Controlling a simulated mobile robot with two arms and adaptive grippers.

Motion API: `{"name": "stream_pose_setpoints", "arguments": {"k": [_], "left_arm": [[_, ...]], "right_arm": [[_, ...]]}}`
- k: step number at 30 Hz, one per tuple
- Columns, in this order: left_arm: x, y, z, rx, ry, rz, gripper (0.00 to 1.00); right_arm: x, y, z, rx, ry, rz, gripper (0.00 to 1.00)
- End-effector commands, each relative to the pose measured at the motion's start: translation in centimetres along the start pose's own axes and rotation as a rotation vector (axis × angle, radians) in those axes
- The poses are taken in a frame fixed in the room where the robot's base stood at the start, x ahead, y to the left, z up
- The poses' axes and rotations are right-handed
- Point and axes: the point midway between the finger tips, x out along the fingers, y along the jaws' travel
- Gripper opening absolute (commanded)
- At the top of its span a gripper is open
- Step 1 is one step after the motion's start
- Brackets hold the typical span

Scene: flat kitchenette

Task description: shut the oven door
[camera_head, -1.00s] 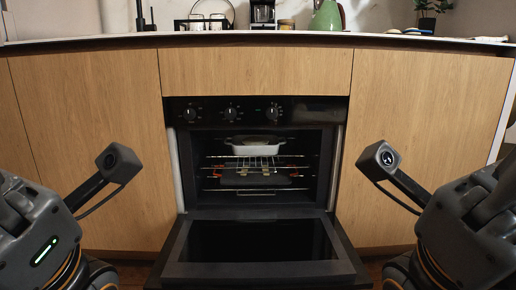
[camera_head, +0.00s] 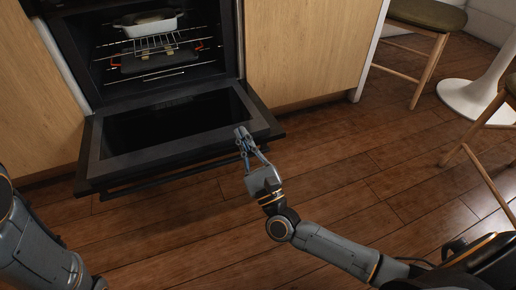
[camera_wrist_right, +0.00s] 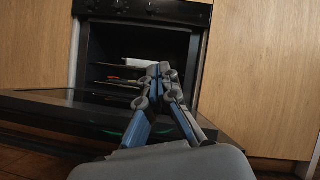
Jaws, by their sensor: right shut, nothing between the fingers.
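The oven door (camera_head: 165,130) hangs fully open, lying about level in front of the oven (camera_head: 150,50). Its dark handle bar (camera_head: 160,178) runs along the front edge. My right gripper (camera_head: 242,135) is shut and empty, by the door's front right corner in the head view. In the right wrist view its closed fingers (camera_wrist_right: 163,72) point toward the oven opening, with the door (camera_wrist_right: 60,112) stretching to the left. I cannot tell whether the fingers touch the door. My left arm shows at the lower left of the head view; its gripper is out of view.
A white dish (camera_head: 148,22) sits on a wire rack inside the oven. Wooden cabinet fronts (camera_head: 300,50) flank the oven. The wood floor (camera_head: 350,160) is clear at right, up to a stool (camera_head: 430,30) and a white table base (camera_head: 480,95).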

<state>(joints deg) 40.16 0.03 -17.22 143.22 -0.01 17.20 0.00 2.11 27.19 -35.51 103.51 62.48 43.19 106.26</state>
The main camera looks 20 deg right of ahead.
Motion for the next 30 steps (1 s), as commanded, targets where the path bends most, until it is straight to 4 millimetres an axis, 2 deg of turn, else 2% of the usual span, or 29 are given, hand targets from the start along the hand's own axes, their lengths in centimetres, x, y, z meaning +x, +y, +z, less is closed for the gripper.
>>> {"name": "stream_pose_setpoints", "arguments": {"k": [1, 3, 6, 10, 14, 24, 30], "left_arm": [[0.2, 0.0, 0.1, 0.0, 0.0, 0.0, 0.32], [0.2, -0.1, 0.1, 0.0, 0.0, 0.0, 0.32], [0.3, -0.1, 0.1, 0.0, -0.001, 0.0, 0.32], [0.1, 0.0, 0.1, 0.0, -0.001, 0.0, 0.32], [-0.5, 0.1, -0.2, 0.0, -0.001, 0.0, 0.32], [-2.7, 0.5, -0.9, 0.001, 0.0, 0.0, 0.32], [-3.3, 0.7, -1.1, 0.001, -0.001, 0.0, 0.32]], "right_arm": [[-2.9, 0.2, -3.8, 0.103, 0.103, 0.016, 0.0], [-6.2, 0.1, -7.5, 0.228, 0.214, 0.009, 0.0], [-9.6, -0.2, -10.8, 0.342, 0.316, -0.015, 0.0], [-11.2, -0.5, -12.5, 0.401, 0.367, -0.035, 0.0], [-10.0, -0.4, -13.2, 0.409, 0.367, -0.04, 0.0], [-4.3, -0.1, -15.3, 0.407, 0.364, -0.038, 0.0], [-2.4, -0.1, -15.9, 0.406, 0.366, -0.036, 0.0]]}}
